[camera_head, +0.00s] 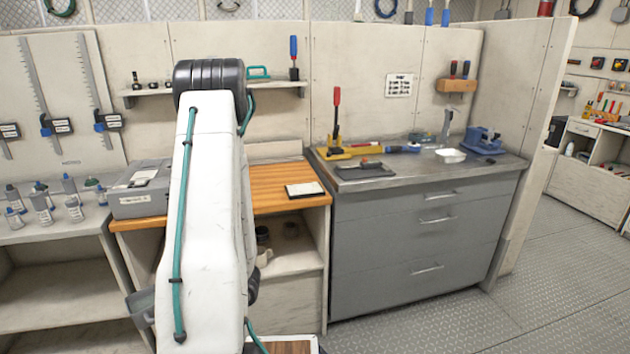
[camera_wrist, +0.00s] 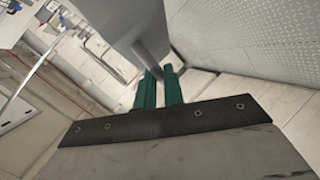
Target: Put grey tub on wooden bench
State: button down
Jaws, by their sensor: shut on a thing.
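The grey tub (camera_wrist: 125,25) is between the green fingertips of my gripper (camera_wrist: 158,90) in the wrist view, which are shut on its edge. In the head view a grey piece, seemingly part of the tub (camera_head: 141,306), shows low at the left of my white arm; the arm hides the gripper and the rest. The wooden bench (camera_head: 275,186) stands behind my arm, with its brown slatted top partly covered by the arm. The tub is apart from the bench top and looks lower than it.
A grey case (camera_head: 140,203) sits on the bench's left and a notepad (camera_head: 304,190) on its right; bare wood lies between. A metal worktop (camera_head: 430,172) with tools adjoins at right. Several bottles (camera_head: 72,209) stand at left. Open floor (camera_head: 555,270) lies right.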

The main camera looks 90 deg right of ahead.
aim_at(265, 186)
jog(key=z, duration=1.8)
